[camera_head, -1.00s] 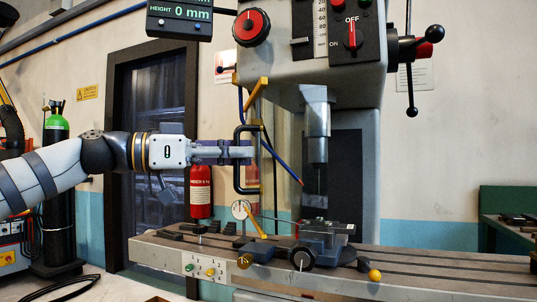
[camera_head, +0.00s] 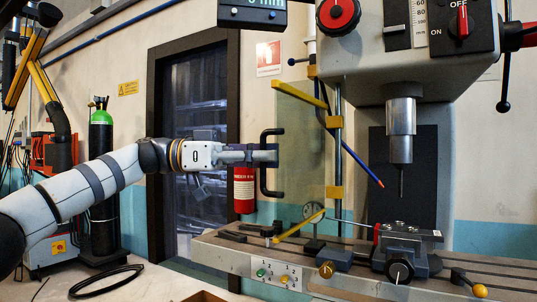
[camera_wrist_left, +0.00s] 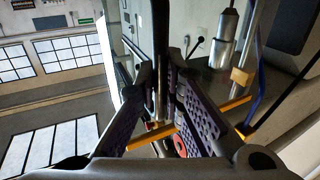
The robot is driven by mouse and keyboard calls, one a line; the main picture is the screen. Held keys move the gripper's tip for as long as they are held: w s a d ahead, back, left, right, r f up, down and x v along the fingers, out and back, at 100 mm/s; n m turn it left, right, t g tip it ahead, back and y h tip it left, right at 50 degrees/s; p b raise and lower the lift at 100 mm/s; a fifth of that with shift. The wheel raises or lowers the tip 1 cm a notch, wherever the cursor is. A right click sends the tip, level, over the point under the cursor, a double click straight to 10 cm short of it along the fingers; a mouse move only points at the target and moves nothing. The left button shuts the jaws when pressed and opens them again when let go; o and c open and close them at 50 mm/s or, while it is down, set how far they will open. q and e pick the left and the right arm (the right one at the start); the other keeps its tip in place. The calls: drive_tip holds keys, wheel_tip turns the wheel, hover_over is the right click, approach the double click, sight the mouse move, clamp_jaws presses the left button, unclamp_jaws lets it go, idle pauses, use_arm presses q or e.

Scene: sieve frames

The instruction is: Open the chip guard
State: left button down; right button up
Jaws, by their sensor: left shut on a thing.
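The chip guard (camera_head: 305,150) is a clear, faintly tinted panel with yellow top and bottom bars. It hangs from yellow blocks on an upright post (camera_head: 338,155) and reaches left of it, with its face visible, swung away from the drill spindle (camera_head: 401,130). Its black bracket-shaped handle (camera_head: 265,183) is at the panel's left edge. My left gripper (camera_head: 266,155) is shut on the upright part of this handle. In the left wrist view the dark handle bar (camera_wrist_left: 160,60) runs between the purple-grey finger pads (camera_wrist_left: 160,105). My right gripper is not in view.
A vise (camera_head: 405,245) stands on the slotted machine table (camera_head: 480,270) under the spindle. A dial gauge (camera_head: 314,214) is below the guard. A red extinguisher (camera_head: 244,190) hangs behind my gripper. A green-topped cylinder (camera_head: 101,150) stands at the left.

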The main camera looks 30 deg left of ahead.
use_arm(q)
drive_tip(key=shift+w+a+f, duration=0.1)
drive_tip(key=shift+a, duration=0.15)
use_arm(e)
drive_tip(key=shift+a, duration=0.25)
use_arm(q)
drive_tip(key=c, duration=1.7)
unclamp_jaws()
drive_tip(key=v, duration=1.2)
